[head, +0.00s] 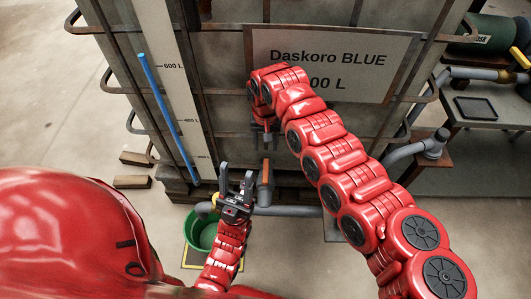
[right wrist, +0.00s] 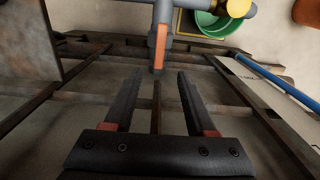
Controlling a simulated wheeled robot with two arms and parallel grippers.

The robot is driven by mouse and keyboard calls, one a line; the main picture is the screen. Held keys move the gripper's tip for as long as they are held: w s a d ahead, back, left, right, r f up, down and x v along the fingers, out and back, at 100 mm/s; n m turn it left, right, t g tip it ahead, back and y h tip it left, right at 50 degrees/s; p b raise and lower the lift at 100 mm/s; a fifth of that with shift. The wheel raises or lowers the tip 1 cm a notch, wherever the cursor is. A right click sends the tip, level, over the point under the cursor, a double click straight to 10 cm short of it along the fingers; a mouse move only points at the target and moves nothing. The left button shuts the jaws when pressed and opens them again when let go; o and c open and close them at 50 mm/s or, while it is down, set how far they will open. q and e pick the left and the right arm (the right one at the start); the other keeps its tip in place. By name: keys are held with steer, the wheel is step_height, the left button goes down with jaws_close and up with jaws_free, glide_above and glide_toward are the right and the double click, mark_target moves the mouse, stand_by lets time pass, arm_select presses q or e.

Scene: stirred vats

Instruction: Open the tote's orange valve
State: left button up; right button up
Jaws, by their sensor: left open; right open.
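The orange valve handle (head: 265,176) stands on the grey outlet pipe (head: 285,211) at the foot of the caged tote (head: 225,85), labelled "Daskoro BLUE". My right gripper (head: 265,138) is open and empty, pointing down just above the handle. In the right wrist view the handle (right wrist: 160,48) lies beyond and between the open fingertips (right wrist: 160,76), apart from them. My left gripper (head: 237,178) is open and empty, pointing up left of the handle, in front of the pipe near its yellow end (head: 215,199). Whether it touches the pipe cannot be told.
A green bucket (head: 196,234) stands on the floor below the pipe's end, within a yellow outline. A blue level tube (head: 165,115) runs down the tote's scale. Rusty cage bars surround the tote. A grey table (head: 473,112) with pipework stands at right.

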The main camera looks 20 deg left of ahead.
steer(key=shift+r, duration=1.4)
